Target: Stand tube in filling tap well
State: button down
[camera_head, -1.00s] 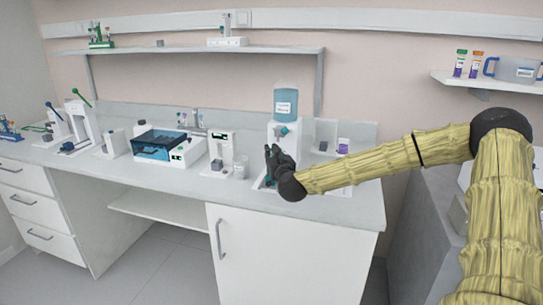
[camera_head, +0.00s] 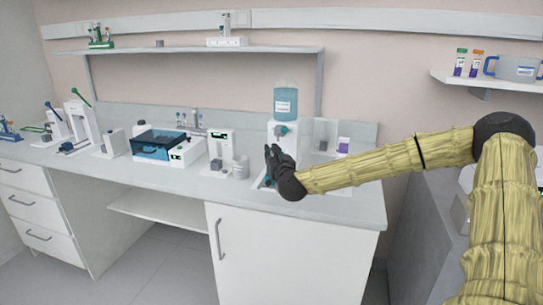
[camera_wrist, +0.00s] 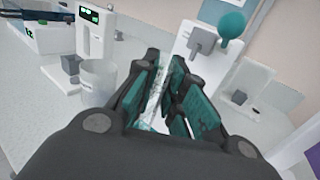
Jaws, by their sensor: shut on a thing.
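My gripper (camera_head: 271,158) is in front of the filling tap (camera_head: 284,131), a white stand with a teal knob and a blue bottle on top. In the wrist view, my gripper (camera_wrist: 162,100) is shut on a clear, pale tube (camera_wrist: 154,102), seen between its teal pads. The tube's lower end is hidden, so I cannot tell whether it touches anything. The filling tap (camera_wrist: 205,40) stands just beyond the fingers, with a grey spout and teal knob. Its well is hidden behind my gripper.
A white cup (camera_head: 240,167) stands left of my gripper; it also shows in the wrist view (camera_wrist: 98,82). A white device with a display (camera_head: 220,150) stands beyond the cup. A purple-labelled container (camera_head: 344,145) is to the right. The front counter strip (camera_head: 330,208) is clear.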

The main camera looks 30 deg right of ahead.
jog(key=shift+f+b, duration=1.45)
jog(key=shift+b, duration=0.9)
dwell(0.9)
jog(key=c, duration=1.4)
grip_release()
jog(key=v, duration=1.2)
